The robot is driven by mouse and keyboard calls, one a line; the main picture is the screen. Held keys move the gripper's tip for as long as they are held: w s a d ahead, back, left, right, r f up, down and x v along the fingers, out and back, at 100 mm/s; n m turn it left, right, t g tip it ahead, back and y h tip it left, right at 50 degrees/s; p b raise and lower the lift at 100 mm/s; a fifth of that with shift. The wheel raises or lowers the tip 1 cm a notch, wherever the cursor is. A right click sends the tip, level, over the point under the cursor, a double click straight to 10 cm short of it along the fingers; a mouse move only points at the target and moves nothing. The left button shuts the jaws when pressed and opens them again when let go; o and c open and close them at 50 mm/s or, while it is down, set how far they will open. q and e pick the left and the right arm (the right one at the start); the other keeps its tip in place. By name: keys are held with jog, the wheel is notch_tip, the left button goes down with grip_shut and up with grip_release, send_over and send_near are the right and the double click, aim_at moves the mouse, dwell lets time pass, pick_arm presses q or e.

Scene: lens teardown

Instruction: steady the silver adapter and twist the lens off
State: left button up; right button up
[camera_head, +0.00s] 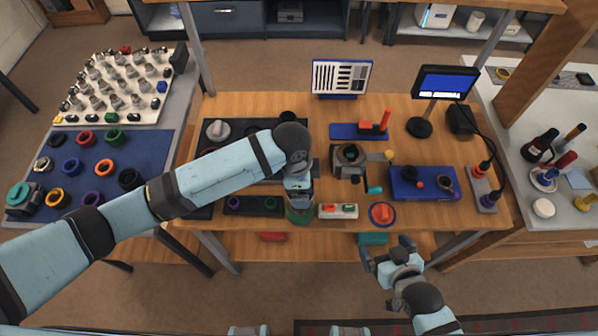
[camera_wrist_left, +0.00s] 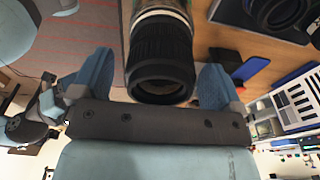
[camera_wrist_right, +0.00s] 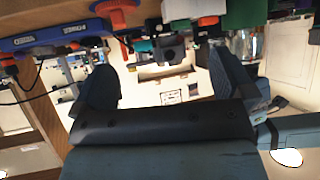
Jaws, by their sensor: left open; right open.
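My left gripper (camera_head: 299,192) is over the front middle of the workbench, pointing down. In the left wrist view its two blue fingers (camera_wrist_left: 155,75) stand open on either side of a black ribbed lens (camera_wrist_left: 160,60), with a gap on both sides. A pale silvery band (camera_wrist_left: 163,14) shows beyond the lens; I cannot tell whether it is the adapter. In the head view the gripper hides the lens, and a green round piece (camera_head: 299,213) shows below. My right gripper (camera_head: 387,255) is open and empty, in front of the bench edge and apart from everything.
A dark fixture with a round opening (camera_head: 350,156) stands mid-bench. A red knob (camera_head: 382,214) and a white switch box (camera_head: 338,211) lie near the front edge. A blue tray (camera_head: 425,184) and a small monitor (camera_head: 445,82) are on the right. The floor by my right gripper is clear.

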pick_arm(q)
jog(key=shift+f, duration=0.35)
jog(key=c, duration=1.2)
jog(key=shift+d, duration=0.1)
pick_arm(e)
jog(key=w+a+n+y, duration=0.2)
jog(key=w+a+y, duration=0.1)
jog(key=a, duration=0.3)
jog(key=w+a+n+y, duration=0.3)
jog(key=w+a+y, duration=0.1)
jog(key=w+a, duration=0.2)
jog(key=w+a+r+n+y, duration=0.1)
jog(key=w+a+y, duration=0.3)
jog(key=a, duration=0.4)
jog(key=shift+w+n, duration=0.15)
jog(key=shift+n, duration=0.55)
